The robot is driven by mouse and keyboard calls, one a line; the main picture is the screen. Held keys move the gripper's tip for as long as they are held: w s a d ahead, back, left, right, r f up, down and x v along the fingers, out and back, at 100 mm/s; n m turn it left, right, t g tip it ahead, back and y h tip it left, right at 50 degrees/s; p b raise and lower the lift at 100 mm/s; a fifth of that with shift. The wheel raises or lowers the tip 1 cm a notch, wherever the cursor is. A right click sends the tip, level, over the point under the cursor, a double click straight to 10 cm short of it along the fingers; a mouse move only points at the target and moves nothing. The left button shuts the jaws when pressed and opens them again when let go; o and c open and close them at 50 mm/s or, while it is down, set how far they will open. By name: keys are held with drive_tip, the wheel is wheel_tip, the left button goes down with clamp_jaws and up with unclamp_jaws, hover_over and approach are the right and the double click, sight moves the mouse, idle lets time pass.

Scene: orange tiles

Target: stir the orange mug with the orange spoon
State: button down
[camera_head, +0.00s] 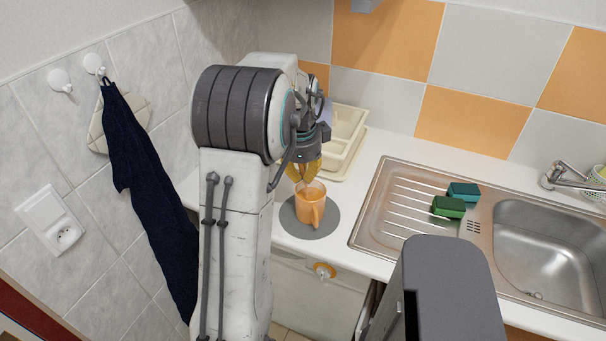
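The orange mug (304,211) stands upright on a round grey mat (329,224) on the white counter, its handle toward the front. My gripper (302,171) points down just above the mug's opening, with my arm coming in from the left. Yellow-orange parts show at the gripper's end, close over the mug's rim. I cannot tell whether these are its fingers, the orange spoon, or both. The spoon is not clearly seen apart from them. Whether anything is inside the mug is hidden, and I cannot tell if the gripper is open or shut.
A cream dish rack (352,132) stands behind the gripper. To the right is a steel sink (540,240) with a drainboard (385,205), holding a green sponge (448,207) and a teal sponge (464,192). A dark towel (145,185) hangs on the left wall. Counter right of the mat is clear.

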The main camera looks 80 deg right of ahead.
drive_tip(key=shift+w+a+r+p, duration=0.1)
drive_tip(key=shift+a+r+p, duration=0.05)
drive_tip(key=shift+r+p, duration=1)
drive_tip(key=shift+w+a+r+p, duration=0.2)
drive_tip(key=shift+r+p, duration=0.55)
drive_tip(key=shift+r, duration=0.85)
drive_tip(key=shift+w+a+r+p, duration=0.1)
drive_tip(key=shift+a+r+p, duration=0.05)
drive_tip(key=shift+r+p, duration=1)
drive_tip(key=shift+r, duration=0.2)
drive_tip(key=shift+r+p, duration=1.4)
drive_tip(key=shift+r, duration=1.1)
drive_tip(key=shift+f, duration=0.25)
